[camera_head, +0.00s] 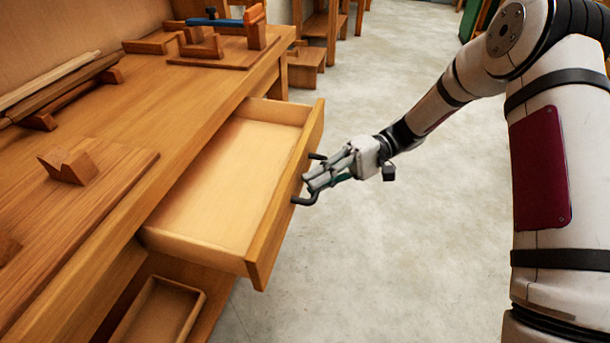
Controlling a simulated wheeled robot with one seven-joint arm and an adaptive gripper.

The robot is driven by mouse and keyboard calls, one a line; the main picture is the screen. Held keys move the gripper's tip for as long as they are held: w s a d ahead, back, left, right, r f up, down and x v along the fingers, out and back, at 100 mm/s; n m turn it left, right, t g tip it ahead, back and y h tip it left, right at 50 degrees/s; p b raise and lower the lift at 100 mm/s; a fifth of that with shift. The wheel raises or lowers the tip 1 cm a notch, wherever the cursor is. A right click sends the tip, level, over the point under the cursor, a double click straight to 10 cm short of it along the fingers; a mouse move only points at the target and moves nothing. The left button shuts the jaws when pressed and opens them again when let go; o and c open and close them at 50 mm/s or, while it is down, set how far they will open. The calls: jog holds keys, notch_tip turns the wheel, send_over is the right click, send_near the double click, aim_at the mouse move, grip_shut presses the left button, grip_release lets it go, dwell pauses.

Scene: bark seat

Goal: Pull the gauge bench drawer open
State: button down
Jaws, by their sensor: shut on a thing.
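The gauge bench drawer (231,175) is pulled well out of the wooden bench (190,105), and its inside looks empty. Its front panel (287,200) carries a dark bar handle (303,201). My gripper (314,182) is at the handle, outside the drawer front, with its fingers shut on it. The fingers cover the middle of the handle; its two ends show. My arm reaches in from the right.
On the bench top are a V-shaped wooden block (69,166), long wooden strips (60,85) and a wooden fixture with a blue bar (216,22). A shallow wooden tray (160,312) sits below the drawer. The concrete floor (400,250) right of the drawer is clear.

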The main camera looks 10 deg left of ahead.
jog(key=shift+d, duration=0.1)
jog(key=c, duration=1.9)
grip_release()
jog(key=v, duration=1.2)
